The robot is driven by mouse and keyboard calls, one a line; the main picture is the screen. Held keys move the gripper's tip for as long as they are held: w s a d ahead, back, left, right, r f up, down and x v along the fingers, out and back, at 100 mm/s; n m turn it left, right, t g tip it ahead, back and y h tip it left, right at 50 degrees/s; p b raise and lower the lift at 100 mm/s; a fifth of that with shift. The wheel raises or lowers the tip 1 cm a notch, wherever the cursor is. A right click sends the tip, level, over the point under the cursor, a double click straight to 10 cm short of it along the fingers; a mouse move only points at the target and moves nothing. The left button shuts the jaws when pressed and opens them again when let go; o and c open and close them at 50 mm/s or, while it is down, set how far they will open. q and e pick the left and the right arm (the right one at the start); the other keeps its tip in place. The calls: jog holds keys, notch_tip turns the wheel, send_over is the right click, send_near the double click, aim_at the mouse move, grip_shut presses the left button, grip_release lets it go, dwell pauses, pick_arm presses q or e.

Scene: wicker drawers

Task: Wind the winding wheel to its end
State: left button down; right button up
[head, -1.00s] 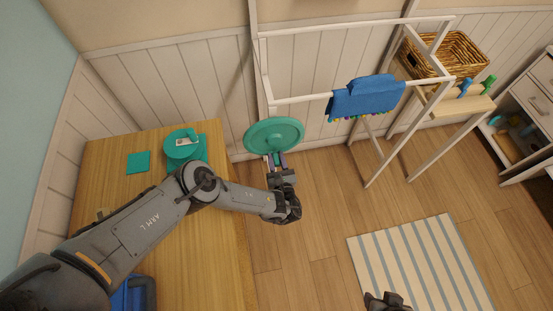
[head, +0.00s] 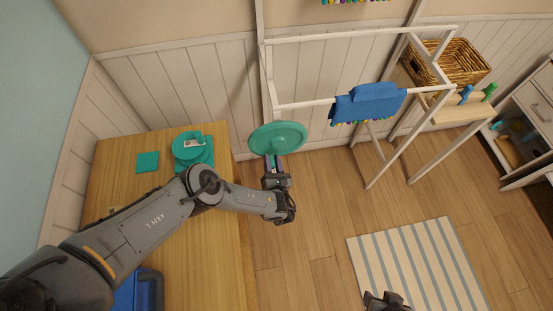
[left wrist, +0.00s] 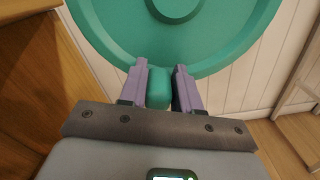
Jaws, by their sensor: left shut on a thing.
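The winding wheel (head: 278,138) is a green disc on the white rack's left post. It fills the top of the left wrist view (left wrist: 215,45). A green handle (left wrist: 159,88) sticks out from its lower part. My left gripper (head: 275,162) is at the wheel's lower edge. In the left wrist view its two lilac fingers (left wrist: 160,90) stand on either side of the handle and are shut on it. The far end of the handle is hidden against the wheel. A dark part (head: 386,300) at the bottom edge may be my right gripper; its fingers cannot be made out.
The white rack (head: 362,99) carries a blue towel (head: 368,102). A wooden table (head: 215,235) with a green round device (head: 192,150) and a blue bin (head: 150,290) stands left. A wicker basket (head: 470,65) is at back right. A striped rug (head: 425,265) lies on open floor.

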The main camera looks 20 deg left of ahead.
pick_arm(q)
jog(key=shift+s+a+r+m+p, duration=0.25)
jog(key=shift+a+m+p, duration=0.15)
jog(key=shift+m, duration=0.25)
jog(key=shift+s+a+r+m+p, duration=0.2)
jog(key=shift+a+m+p, duration=0.15)
jog(key=shift+m, duration=0.3)
jog(key=c, duration=0.9)
grip_release()
jog(key=shift+s, duration=0.1)
jog(key=shift+p+v, duration=0.85)
jog(key=shift+v, duration=4.5)
